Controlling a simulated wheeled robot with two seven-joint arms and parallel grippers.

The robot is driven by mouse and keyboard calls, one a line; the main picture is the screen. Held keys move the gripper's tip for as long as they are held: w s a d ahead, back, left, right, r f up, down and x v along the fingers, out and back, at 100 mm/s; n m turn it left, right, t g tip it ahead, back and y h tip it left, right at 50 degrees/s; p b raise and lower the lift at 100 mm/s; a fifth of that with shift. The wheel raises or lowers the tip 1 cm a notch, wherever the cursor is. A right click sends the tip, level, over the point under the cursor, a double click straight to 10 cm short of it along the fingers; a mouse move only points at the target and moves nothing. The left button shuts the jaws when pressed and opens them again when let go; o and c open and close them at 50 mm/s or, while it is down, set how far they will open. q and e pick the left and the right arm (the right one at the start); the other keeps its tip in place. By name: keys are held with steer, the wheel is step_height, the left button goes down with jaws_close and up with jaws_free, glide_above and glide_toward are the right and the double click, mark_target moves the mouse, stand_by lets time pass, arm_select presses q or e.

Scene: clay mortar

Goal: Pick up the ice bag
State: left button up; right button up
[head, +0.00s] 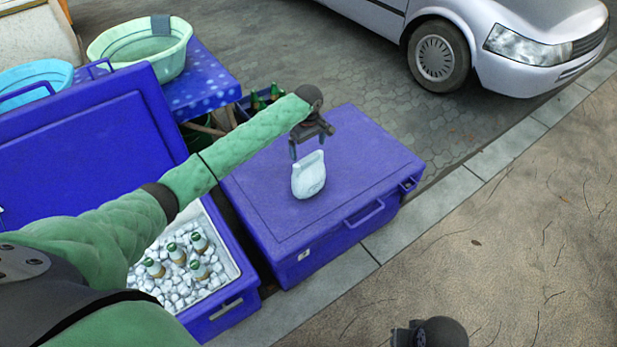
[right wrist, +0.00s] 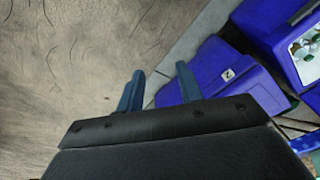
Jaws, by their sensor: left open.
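The white ice bag (head: 308,182) stands upright on the closed lid of a blue cooler (head: 360,160) in the head view. My left gripper (head: 308,150) is open, pointing down right at the bag's narrow top. I cannot tell whether its fingers touch the bag or straddle its top. My right gripper shows its two fingers apart with nothing between them in the right wrist view (right wrist: 158,84). It is well away from the bag, over the pavement.
An open blue cooler (head: 228,312) with ice and several bottles stands left of the closed one. Behind are a table with a blue cloth (head: 203,88), a green tub (head: 140,50), and a crate of bottles (head: 245,108). A silver car (head: 470,35) is parked beyond. Pavement (head: 500,250) at right is clear.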

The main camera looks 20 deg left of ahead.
mark_target(308, 157)
arm_select(q)
step_height(308, 157, down, 2)
steer(key=shift+f, duration=0.15)
steer(key=f, duration=0.1)
steer(key=f+p, duration=0.1)
steer(key=f, duration=0.1)
steer(key=shift+w+f+p, duration=0.25)
steer(key=shift+p, duration=0.05)
steer(key=shift+f, duration=0.7)
arm_select(e)
step_height(308, 157, down, 8)
steer(key=w, duration=0.1)
steer(key=shift+w, duration=0.2)
arm_select(q)
steer(key=shift+c, duration=0.2)
arm_select(e)
steer(key=shift+a, duration=0.1)
arm_select(q)
steer(key=c, duration=1.8)
steer(key=shift+r, duration=0.1)
steer(key=shift+c, duration=0.6)
arm_select(e)
steer(key=shift+s, duration=0.1)
